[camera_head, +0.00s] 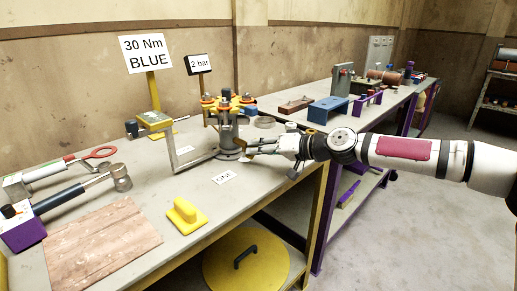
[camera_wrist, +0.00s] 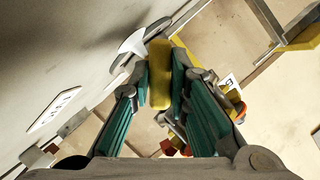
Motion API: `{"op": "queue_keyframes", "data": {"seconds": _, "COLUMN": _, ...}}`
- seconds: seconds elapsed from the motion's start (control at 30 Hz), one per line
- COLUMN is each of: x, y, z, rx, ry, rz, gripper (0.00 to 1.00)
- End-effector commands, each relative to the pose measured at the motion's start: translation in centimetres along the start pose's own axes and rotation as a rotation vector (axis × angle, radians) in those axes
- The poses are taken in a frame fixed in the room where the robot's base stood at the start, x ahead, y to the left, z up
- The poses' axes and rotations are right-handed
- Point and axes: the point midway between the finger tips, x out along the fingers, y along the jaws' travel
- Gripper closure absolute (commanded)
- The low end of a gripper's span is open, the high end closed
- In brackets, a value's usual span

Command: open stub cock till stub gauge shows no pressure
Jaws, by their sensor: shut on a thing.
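In the wrist view my gripper (camera_wrist: 160,72) is shut on a yellow bar-shaped handle (camera_wrist: 159,88), held between the two green-lined fingers. It looks like the cock's lever, but its valve body is hidden. A pale, fan-shaped piece (camera_wrist: 133,43) lies just beyond the fingertips. I cannot make out a gauge face or needle in either view.
A "2 bar" sign (camera_head: 199,64) and a "30 Nm BLUE" sign (camera_head: 146,54) stand behind. A grey bracket arm (camera_head: 181,157) lies left of the fixture. A yellow-handled block (camera_head: 186,215) sits near the bench's front edge. Open floor (camera_head: 400,245) lies to the right.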

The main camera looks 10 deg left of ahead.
Motion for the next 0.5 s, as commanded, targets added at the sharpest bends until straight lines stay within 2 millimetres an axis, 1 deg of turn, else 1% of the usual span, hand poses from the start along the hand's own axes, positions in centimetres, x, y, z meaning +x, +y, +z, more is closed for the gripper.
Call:
{"op": "queue_keyframes", "data": {"seconds": 0.1, "x": -0.04, "y": -0.07, "z": 0.1, "rx": -0.107, "ry": -0.005, "rz": 0.047, "gripper": 1.0}}
{"op": "queue_keyframes", "data": {"seconds": 0.5, "x": -0.02, "y": -0.17, "z": 0.19, "rx": -0.442, "ry": -0.005, "rz": 0.185, "gripper": 1.0}}
